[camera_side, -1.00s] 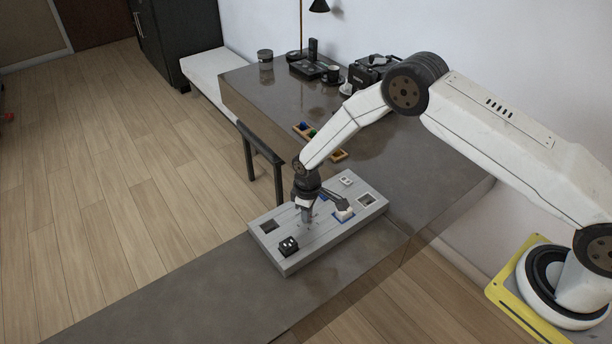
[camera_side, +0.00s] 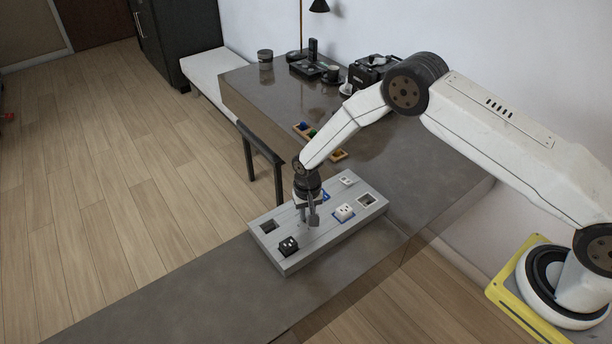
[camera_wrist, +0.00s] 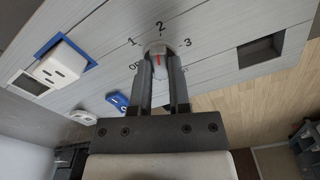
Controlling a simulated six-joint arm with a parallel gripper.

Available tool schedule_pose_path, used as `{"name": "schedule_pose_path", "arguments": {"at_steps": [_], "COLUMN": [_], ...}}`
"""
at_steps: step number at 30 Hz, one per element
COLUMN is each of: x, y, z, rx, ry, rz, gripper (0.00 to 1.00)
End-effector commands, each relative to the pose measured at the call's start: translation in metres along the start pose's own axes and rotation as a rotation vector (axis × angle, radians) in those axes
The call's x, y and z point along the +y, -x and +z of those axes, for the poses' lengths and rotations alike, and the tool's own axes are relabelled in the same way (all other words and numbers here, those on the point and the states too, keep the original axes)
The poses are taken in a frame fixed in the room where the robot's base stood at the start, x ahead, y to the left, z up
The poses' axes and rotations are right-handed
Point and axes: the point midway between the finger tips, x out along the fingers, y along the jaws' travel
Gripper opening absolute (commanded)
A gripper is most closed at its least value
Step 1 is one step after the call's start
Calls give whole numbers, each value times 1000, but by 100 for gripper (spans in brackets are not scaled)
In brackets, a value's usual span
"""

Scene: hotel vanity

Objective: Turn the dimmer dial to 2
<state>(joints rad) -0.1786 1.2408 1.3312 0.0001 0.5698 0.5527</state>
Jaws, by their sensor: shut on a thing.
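The dimmer dial (camera_wrist: 157,45) is a round grey knob on the light grey panel (camera_side: 285,258). In the wrist view the printed numbers 1, 2 and 3 run around its far side, and lettering at its left is partly hidden by a finger. A small reddish mark shows on the dial between my fingers, but I cannot tell exactly which number it lines up with. My gripper (camera_wrist: 161,65) is shut on the dial, a finger on each side. In the side view my gripper (camera_side: 308,224) points down at the panel and hides the dial.
A white socket block (camera_side: 344,212) with a blue border sits on the panel, right of my gripper. A black block (camera_side: 288,246) stands near the front corner. The panel has dark square recesses (camera_side: 268,227). A wooden tray (camera_side: 303,130) lies further back.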

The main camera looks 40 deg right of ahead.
Motion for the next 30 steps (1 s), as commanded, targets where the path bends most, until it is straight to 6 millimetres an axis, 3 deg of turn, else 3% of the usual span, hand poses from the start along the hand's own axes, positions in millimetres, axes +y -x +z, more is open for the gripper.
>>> {"name": "schedule_pose_path", "arguments": {"at_steps": [9, 23, 24, 27, 30], "x": [0, 0, 0, 0, 0], "y": [0, 0, 0, 0, 0], "z": [-1, -1, -1, -1, -1], "rx": [2, 2, 2, 2, 2], "ry": [-132, -150, -150, -150, -150], "rz": [-2, -2, -2, -1, -1], "gripper": [0, 0, 28, 57, 57]}}
